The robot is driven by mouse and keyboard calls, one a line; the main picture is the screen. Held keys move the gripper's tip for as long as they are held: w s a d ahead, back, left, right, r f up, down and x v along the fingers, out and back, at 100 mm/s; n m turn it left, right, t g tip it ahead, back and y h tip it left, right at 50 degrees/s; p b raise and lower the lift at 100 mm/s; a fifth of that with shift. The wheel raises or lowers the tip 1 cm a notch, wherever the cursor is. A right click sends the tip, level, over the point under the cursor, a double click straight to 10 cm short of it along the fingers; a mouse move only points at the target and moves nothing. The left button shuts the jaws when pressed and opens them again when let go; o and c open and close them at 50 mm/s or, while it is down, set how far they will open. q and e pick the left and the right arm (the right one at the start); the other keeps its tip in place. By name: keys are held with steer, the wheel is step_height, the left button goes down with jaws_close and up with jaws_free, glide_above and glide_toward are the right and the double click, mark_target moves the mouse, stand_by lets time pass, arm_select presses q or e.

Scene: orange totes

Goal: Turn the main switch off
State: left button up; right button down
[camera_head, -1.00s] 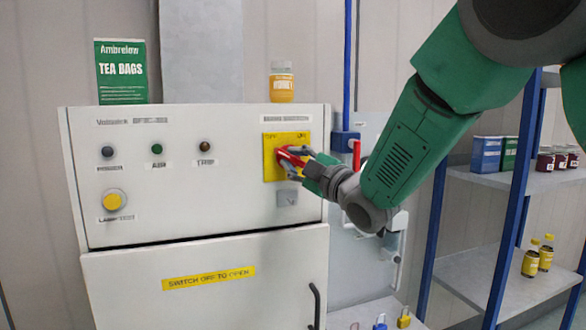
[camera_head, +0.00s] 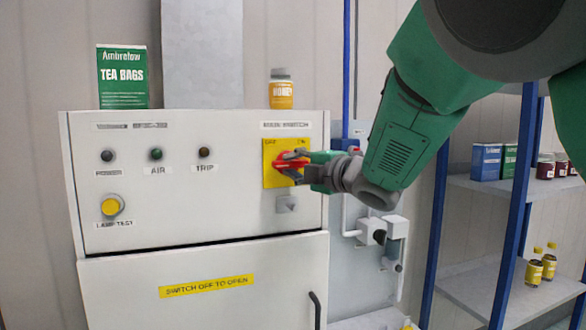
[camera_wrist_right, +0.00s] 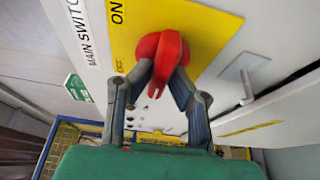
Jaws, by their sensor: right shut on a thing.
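The main switch is a red handle (camera_head: 288,160) on a yellow plate (camera_head: 272,179), at the upper right of the white cabinet front (camera_head: 180,190). My right gripper (camera_head: 297,166) reaches it from the right and is shut on the red handle. In the right wrist view the grey fingers of my right gripper (camera_wrist_right: 155,88) stand on both sides of the red handle (camera_wrist_right: 160,55). The word ON shows on the yellow plate (camera_wrist_right: 122,45) there. Part of the handle is hidden by the fingers in the head view. My left gripper is not in view.
A tea bags box (camera_head: 122,77) and a honey jar (camera_head: 281,90) stand on top of the cabinet. A hasp (camera_head: 287,203) sits below the yellow plate. A blue-posted shelf (camera_head: 500,210) with jars and bottles stands at the right. Pipes run beside the cabinet.

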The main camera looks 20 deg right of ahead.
steer(key=shift+a+f, duration=0.15)
steer(key=shift+f, duration=0.25)
steer(key=c, duration=1.5)
jaws_free()
steer(key=shift+c, duration=0.2)
steer(key=shift+r, duration=0.15)
steer(key=shift+s+a+r, duration=0.1)
steer(key=v, duration=1.1)
steer(key=shift+s+d, duration=0.25)
steer(key=shift+s, duration=0.1)
